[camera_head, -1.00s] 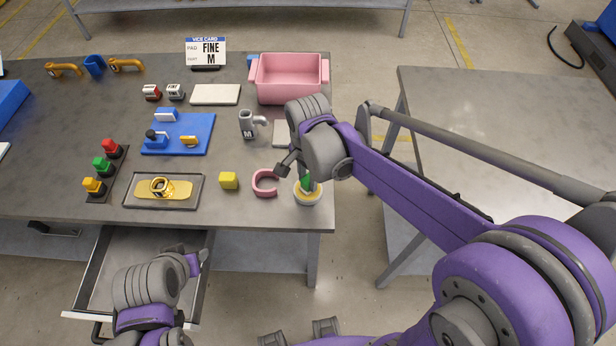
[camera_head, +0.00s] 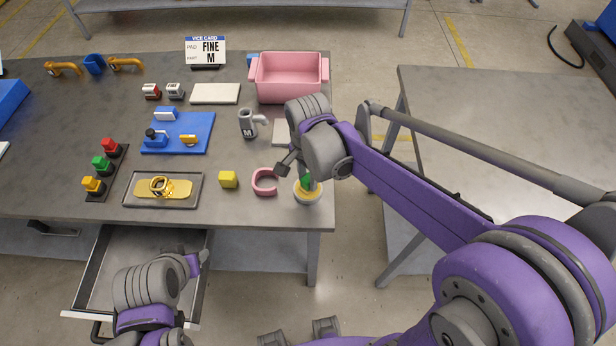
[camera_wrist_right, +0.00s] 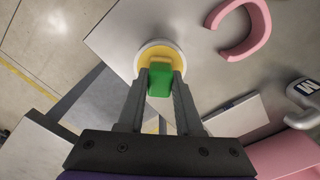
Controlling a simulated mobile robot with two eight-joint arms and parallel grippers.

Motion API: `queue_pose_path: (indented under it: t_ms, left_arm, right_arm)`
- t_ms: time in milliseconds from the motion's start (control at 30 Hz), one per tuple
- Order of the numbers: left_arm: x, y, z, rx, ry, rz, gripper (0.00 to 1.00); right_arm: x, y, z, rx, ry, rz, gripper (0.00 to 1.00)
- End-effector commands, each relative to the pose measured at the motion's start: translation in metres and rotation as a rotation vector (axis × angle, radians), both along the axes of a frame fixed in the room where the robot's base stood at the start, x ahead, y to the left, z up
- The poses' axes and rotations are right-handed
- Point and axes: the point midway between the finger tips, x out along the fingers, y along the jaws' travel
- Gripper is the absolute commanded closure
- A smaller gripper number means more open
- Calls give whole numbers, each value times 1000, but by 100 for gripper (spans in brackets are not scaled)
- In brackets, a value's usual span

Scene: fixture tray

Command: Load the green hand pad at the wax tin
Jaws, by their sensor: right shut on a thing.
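The green hand pad (camera_head: 306,181) is between the fingers of my right gripper (camera_head: 302,177), which is shut on it. In the right wrist view the green pad (camera_wrist_right: 160,80) sits between the two fingertips (camera_wrist_right: 160,88), over the wax tin. The wax tin (camera_head: 307,196) is a round whitish tin with yellow wax, near the table's front right corner; it also shows in the right wrist view (camera_wrist_right: 144,66). The pad's lower end is at the wax; I cannot tell how firmly it touches. My left gripper (camera_head: 194,262) is low over the open drawer; its fingers are not clear.
A pink C-shaped piece (camera_head: 264,183) and a yellow cube (camera_head: 228,180) lie left of the tin. A tray (camera_head: 130,190) holds a gold part. A grey M-marked piece (camera_head: 248,124) and a pink bin (camera_head: 289,92) stand behind. The table edge (camera_head: 325,226) is close to the tin.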

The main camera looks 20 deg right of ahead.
Motion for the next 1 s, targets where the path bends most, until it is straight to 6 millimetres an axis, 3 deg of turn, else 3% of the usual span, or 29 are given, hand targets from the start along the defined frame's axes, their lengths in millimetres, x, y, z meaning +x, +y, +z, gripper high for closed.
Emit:
queue_pose_path:
  t_ms: [533,1000]
  left_arm:
    - [1,0,2,0,-1,0,50]
    - [13,0,29,0,-24,0,50]
  right_arm:
    - [-1,0,1,1,2,0,100]
    - [0,0,40,1,-1,0,100]
